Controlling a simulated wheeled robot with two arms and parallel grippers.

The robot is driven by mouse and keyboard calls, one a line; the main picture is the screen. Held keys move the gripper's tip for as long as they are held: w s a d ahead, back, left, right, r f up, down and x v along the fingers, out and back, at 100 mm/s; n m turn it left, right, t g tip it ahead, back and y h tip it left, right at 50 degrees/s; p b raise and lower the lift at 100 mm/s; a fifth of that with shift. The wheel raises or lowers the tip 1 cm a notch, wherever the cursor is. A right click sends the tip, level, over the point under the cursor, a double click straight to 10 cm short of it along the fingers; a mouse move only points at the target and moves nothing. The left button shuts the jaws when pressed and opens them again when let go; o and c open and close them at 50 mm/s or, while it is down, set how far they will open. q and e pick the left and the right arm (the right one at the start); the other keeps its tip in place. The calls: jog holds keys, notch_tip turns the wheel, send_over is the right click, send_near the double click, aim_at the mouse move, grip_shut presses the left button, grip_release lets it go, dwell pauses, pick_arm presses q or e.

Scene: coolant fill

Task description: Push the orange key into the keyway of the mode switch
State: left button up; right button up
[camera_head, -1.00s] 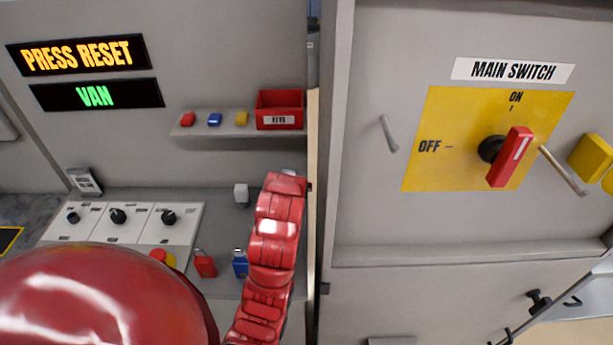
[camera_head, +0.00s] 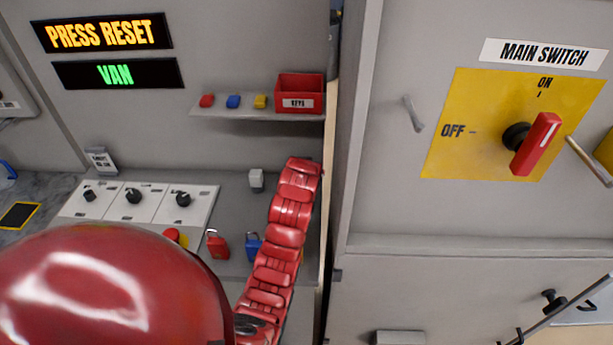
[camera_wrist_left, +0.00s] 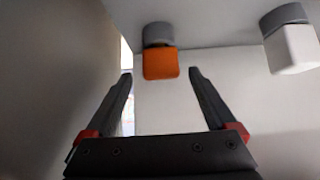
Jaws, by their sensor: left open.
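The orange key (camera_wrist_left: 160,64) shows in the left wrist view, attached to a round grey collar (camera_wrist_left: 158,34). My left gripper (camera_wrist_left: 160,74) is open and empty, its two dark fingertips to either side of the key's lower end in the picture. I cannot tell how far the key is from the fingers. In the head view the key and left gripper cannot be made out; my red arm covers part of the panel. Three white plates with black knobs (camera_head: 134,196) sit on the left panel; which is the mode switch cannot be read. My right gripper is not in view.
A white block (camera_wrist_left: 293,48) on a grey collar stands right of the key. A shelf (camera_head: 225,112) holds small coloured pieces and a red bin (camera_head: 299,93). Red (camera_head: 217,245) and blue (camera_head: 254,246) padlocks are near my arm. A red main switch handle (camera_head: 537,144) protrudes at right.

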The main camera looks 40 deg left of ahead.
pick_arm(q)
jog(key=shift+w+a+f+p, duration=0.15)
jog(key=shift+f+p, duration=0.1)
jog(key=shift+p, duration=0.1)
jog(key=p+x, duration=0.1)
jog(key=x, duration=0.1)
jog(key=shift+w+a+f+p, duration=0.1)
jog(key=shift+w+f+p, duration=0.05)
jog(key=shift+f+p, duration=0.2)
jog(key=shift+w+a+f, duration=0.25)
jog(key=shift+w+f, duration=0.15)
jog(key=shift+f, duration=0.15)
jog(key=c, duration=1.4)
